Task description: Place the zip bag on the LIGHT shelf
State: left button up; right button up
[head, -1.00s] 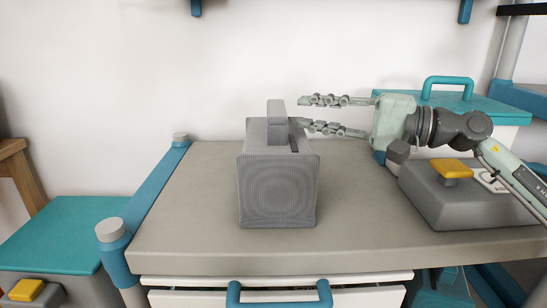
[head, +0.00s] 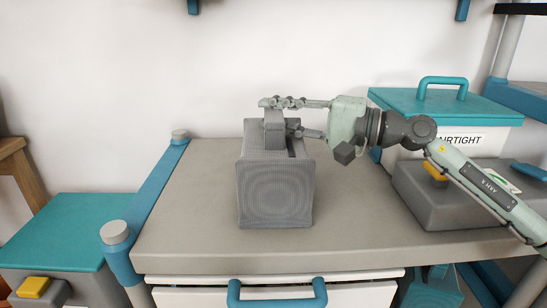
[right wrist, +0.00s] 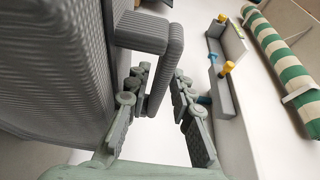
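A grey, finely ribbed boxy bag (head: 276,195) with an upright handle (head: 274,125) on top stands on the workbench. It is the likeliest zip bag, though I see no zip. My right gripper (head: 277,116) is at the handle, one finger behind or above it and the other to its right. In the right wrist view the ribbed bag (right wrist: 50,70) fills the left. There the gripper (right wrist: 162,82) is open, its fingers apart on either side of the handle bar (right wrist: 160,75); contact is unclear. My left gripper is not in view. No shelf marked LIGHT is readable.
Another teal-lidded box (head: 65,232) is at left. Blue rails (head: 155,190) edge the bench.

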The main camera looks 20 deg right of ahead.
jog(key=shift+w+a, duration=0.15)
jog(key=shift+a, duration=0.05)
jog(key=shift+c, duration=0.6)
grip_shut()
